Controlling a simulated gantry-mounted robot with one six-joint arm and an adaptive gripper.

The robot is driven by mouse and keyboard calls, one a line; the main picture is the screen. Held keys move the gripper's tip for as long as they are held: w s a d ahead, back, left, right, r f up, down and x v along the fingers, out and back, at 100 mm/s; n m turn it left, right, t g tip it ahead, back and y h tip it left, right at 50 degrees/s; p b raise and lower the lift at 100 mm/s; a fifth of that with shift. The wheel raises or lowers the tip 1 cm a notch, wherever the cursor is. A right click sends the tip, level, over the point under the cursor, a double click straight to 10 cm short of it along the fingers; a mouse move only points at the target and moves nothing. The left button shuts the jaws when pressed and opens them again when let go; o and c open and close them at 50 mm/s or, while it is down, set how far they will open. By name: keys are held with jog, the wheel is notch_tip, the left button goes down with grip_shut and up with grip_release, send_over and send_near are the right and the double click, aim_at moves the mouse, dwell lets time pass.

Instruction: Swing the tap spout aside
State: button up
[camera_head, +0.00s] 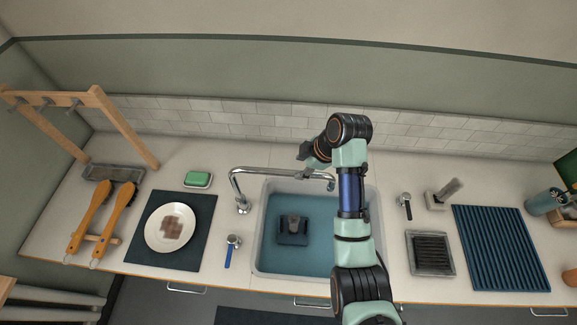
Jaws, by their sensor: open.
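The chrome tap (241,194) rises from the counter at the left edge of the sink. Its spout (272,171) arches to the right across the back part of the sink (262,262), with its outlet end near my arm. My gripper (303,164) is at the spout's far right part, just above or beside it. I cannot tell whether it touches the spout. The fingers are small and partly hidden by my wrist. A dark block-like object (292,229) lies in the blue water of the sink.
Left of the sink are a blue-handled lever (231,246), a white plate (158,239) on a dark mat (186,256), a green sponge (198,179) and two wooden-handled brushes (108,225). On the right are a black-handled lever (406,204), a grate (431,264) and a ribbed blue mat (498,250).

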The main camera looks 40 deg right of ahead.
aim_at(293, 172)
jog(key=x, duration=0.5)
jog(key=shift+w+a+f, duration=0.15)
jog(key=shift+w+f, duration=0.1)
jog(key=shift+f, duration=0.05)
grip_shut()
